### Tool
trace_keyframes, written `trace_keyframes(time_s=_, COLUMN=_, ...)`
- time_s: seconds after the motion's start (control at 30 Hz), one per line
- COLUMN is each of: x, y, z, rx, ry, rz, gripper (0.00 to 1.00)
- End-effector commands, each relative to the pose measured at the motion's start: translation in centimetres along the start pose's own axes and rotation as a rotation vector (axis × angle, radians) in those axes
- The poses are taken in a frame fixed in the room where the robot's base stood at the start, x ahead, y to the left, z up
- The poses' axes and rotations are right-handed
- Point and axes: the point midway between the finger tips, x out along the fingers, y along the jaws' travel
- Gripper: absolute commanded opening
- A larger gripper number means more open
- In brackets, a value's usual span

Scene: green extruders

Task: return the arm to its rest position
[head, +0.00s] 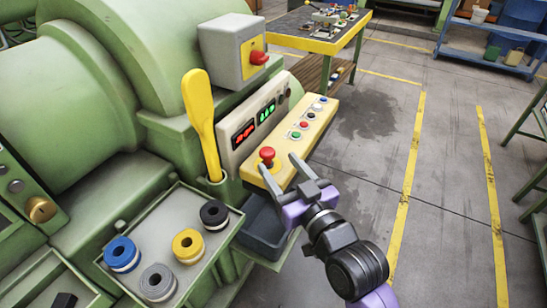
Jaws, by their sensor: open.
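My gripper (277,178) is in the lower middle of the head view, at the near end of the yellow control panel (318,122). Its two grey fingers are apart, with nothing held between them. The fingertips show close to the red mushroom button (267,155). I cannot tell whether a finger touches the panel. My purple and black arm runs from the gripper down to the lower right.
A green machine (85,75) fills the left. A yellow lever (201,120) stands beside the panel. A tray (176,207) holds several coloured rings. A dark bin (262,227) sits below my gripper. A yellow-edged table (300,43) stands behind.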

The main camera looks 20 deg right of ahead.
Motion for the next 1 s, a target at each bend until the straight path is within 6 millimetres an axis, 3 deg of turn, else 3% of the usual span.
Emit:
trace_keyframes(time_s=0.2, x=-1.2, y=0.0, z=0.0, rx=0.0, ry=0.0, rz=0.0, gripper=0.58)
trace_keyframes(time_s=0.67, x=-1.2, y=0.0, z=0.0, rx=0.002, ry=0.0, rz=0.0, gripper=0.58)
trace_keyframes(time_s=0.83, x=-1.3, y=0.4, z=-1.9, rx=0.015, ry=0.07, rz=0.015, gripper=0.58)
trace_keyframes(time_s=0.9, x=-2.2, y=0.6, z=-3.1, rx=0.018, ry=0.119, rz=0.027, gripper=0.58)
trace_keyframes(time_s=1.0, x=-4.4, y=0.7, z=-2.8, rx=0.02, ry=0.144, rz=0.04, gripper=0.58)
